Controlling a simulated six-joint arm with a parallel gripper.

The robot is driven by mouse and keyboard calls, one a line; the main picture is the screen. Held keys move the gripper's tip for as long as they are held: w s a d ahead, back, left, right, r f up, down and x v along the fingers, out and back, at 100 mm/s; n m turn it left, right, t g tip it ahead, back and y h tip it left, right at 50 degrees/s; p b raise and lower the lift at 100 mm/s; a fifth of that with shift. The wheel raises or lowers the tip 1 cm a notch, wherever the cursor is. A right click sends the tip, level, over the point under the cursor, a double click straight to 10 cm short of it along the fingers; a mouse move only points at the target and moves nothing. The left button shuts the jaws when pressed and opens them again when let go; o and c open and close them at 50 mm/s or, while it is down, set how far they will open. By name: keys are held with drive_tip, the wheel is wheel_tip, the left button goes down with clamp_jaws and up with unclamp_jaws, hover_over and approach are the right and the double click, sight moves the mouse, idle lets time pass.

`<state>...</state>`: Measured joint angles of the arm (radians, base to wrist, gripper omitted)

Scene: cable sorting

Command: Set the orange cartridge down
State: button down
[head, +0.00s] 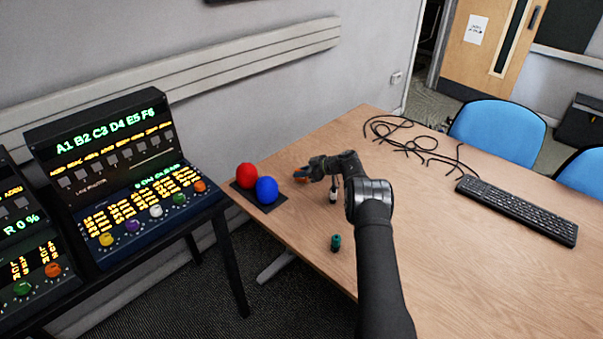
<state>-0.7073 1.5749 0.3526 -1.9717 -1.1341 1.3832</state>
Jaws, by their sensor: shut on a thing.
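The orange cartridge (301,180) is a small patch of orange at the end of my gripper (303,175) in the head view. My gripper is shut on it, near the table's left edge and just right of the blue ball. Much of the cartridge is hidden by the fingers. I cannot tell whether it touches the table.
A red ball (247,176) and a blue ball (267,190) sit on a black pad (271,207). A white-and-black cartridge (333,194) and a green cartridge (335,243) stand on the wooden table (455,260). Black cables (420,145) and a keyboard (517,210) lie farther right.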

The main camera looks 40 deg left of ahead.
drive_tip(key=shift+f, duration=0.1)
drive_tip(key=c, duration=1.4)
unclamp_jaws()
drive_tip(key=shift+o, duration=0.2)
drive_tip(key=shift+w+d+r, duration=0.1)
drive_tip(key=shift+d+r, duration=0.05)
drive_tip(key=shift+r, duration=0.05)
drive_tip(key=v, duration=1.1)
drive_tip(key=shift+d+r, duration=0.15)
drive_tip(key=shift+d, duration=0.1)
drive_tip(key=shift+w, duration=0.1)
